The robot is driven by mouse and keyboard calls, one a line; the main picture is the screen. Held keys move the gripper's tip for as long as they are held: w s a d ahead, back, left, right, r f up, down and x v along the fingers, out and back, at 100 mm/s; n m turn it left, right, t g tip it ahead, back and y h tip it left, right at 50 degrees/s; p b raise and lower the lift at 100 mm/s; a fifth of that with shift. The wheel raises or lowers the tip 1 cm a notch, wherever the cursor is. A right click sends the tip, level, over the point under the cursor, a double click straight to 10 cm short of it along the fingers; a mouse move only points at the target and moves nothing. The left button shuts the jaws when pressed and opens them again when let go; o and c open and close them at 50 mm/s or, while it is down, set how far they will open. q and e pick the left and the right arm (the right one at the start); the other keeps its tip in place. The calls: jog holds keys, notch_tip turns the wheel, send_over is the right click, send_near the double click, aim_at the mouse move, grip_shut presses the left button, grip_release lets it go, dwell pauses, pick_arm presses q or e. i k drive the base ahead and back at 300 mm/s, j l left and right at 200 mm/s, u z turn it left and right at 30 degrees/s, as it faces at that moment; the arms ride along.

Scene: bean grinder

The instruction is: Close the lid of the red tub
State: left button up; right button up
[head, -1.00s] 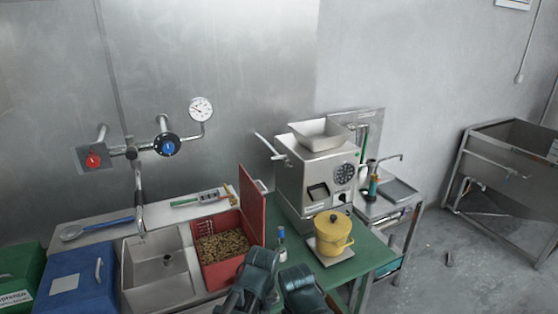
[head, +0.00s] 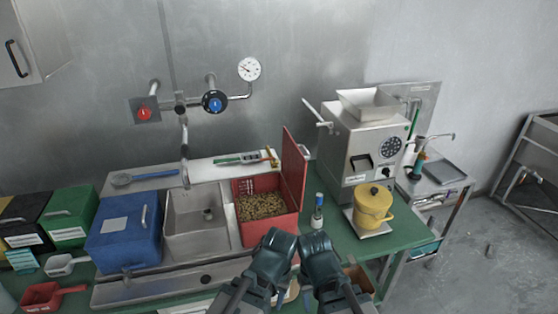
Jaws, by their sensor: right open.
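The red tub (head: 268,233) stands on the counter just right of the sink and is full of light brown beans or nuts (head: 262,206). Its red lid (head: 293,172) is open and stands nearly upright along the tub's right side. My right gripper (head: 298,240) is at the lower middle of the head view, in front of the tub's front right corner. Its two dark fingers are apart with nothing seen between them. It overlaps the tub's lower right edge in the picture; I cannot tell whether it touches.
A small bottle (head: 318,212) stands right of the lid. A yellow pot (head: 374,208) sits before the grinder (head: 360,140). A steel sink (head: 192,240) and blue bin (head: 124,232) are left of the tub.

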aim_at(294, 165)
jog(key=l+u, duration=0.2)
jog(key=u, duration=0.2)
jog(key=i+l+u, duration=0.1)
jog(key=l+u, duration=0.65)
jog(key=l, duration=1.55)
jog(key=k+l, duration=0.1)
jog(key=l, duration=0.3)
jog(key=j, duration=0.4)
jog(key=i, duration=0.05)
